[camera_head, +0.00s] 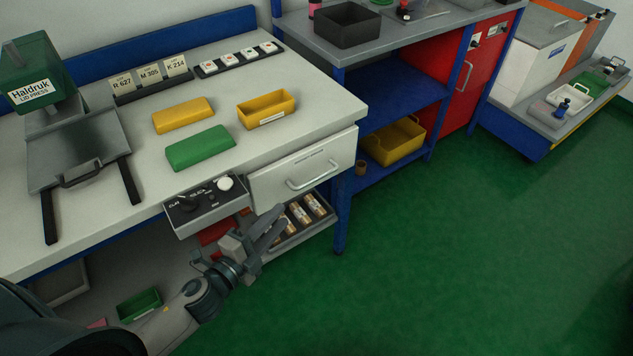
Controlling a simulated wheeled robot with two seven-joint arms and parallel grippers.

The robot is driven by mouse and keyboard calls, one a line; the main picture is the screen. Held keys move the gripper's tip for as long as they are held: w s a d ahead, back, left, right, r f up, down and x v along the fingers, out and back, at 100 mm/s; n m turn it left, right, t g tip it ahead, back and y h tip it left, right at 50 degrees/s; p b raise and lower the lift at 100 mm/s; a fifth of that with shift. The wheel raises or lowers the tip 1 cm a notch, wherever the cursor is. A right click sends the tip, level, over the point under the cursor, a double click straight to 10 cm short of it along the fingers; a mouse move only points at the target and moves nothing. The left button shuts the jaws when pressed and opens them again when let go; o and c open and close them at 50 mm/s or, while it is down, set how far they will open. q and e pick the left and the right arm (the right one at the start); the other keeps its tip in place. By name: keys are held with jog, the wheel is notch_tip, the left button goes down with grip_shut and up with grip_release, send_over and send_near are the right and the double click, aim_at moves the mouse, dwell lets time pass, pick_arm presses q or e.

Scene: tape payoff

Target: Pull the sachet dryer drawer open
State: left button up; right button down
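A white drawer front (270,190) with a silver bar handle (314,172) sits under the right end of the white worktop. My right gripper is not in view.
A control box (205,205) with a white knob juts from the worktop edge, close above my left gripper. A blue table leg (342,212) stands right of the drawer. The green floor (450,250) in front is clear. A yellow bin (395,141) sits on the neighbouring shelf.

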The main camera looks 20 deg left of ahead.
aim_at(313, 182)
pick_arm(q)
jog(key=shift+w, duration=0.1)
dwell(0.3)
